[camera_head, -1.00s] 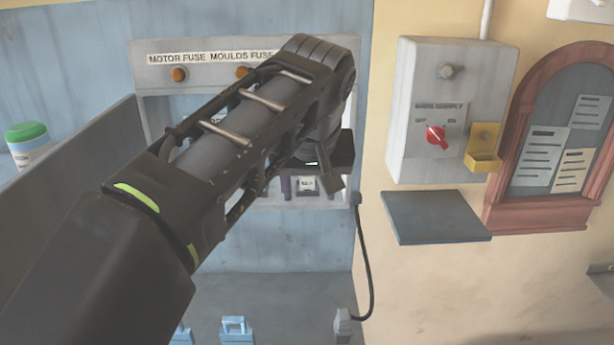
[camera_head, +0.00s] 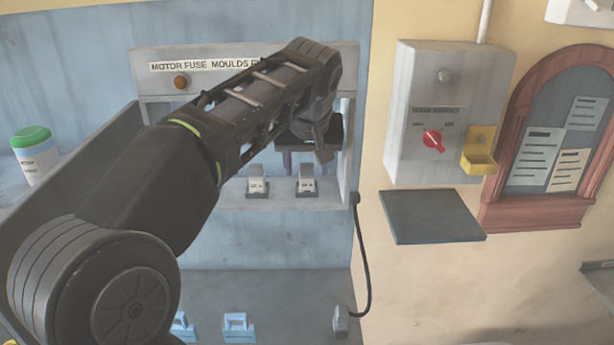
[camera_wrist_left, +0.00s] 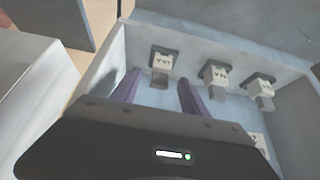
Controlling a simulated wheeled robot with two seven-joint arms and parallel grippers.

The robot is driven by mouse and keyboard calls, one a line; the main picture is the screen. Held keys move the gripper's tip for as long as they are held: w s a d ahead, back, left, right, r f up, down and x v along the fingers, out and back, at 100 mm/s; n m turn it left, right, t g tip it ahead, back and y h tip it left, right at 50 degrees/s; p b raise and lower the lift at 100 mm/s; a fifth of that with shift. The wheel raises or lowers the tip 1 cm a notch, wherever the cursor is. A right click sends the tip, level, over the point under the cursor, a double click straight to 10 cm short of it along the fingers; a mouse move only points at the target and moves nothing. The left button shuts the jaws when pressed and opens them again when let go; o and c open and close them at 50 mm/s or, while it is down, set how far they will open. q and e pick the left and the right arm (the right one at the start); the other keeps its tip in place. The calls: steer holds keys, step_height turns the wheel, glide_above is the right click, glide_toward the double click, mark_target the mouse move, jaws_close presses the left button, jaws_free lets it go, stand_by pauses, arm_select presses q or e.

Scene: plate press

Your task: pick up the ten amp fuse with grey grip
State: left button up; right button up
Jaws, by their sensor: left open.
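Pale fuses with small printed labels sit in the open panel box. In the head view, two show, a left fuse (camera_head: 257,185) and a right fuse (camera_head: 305,184). The wrist view shows several, including one at the left (camera_wrist_left: 163,62), one in the middle (camera_wrist_left: 214,75) and one at the right (camera_wrist_left: 262,88). The print is too small to tell which is the ten amp one. My left gripper (camera_wrist_left: 158,90) is open and empty, its purple fingers near the left fuse in the wrist view. In the head view it is partly hidden by my arm, above the right fuse. My right gripper is out of view.
The fuse box (camera_head: 345,165) has side walls and a top label strip. A grey supply box (camera_head: 410,120) with a red knob, a yellow holder (camera_head: 479,160) and a dark shelf (camera_head: 430,217) stand to the right. A green-capped tub (camera_head: 36,160) is at the left.

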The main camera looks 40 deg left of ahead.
mark_target(307, 168)
arm_select(q)
steer(key=shift+x, duration=1.6)
steer(key=shift+w+a+r, duration=0.1)
steer(key=shift+c, duration=0.5)
jaws_close()
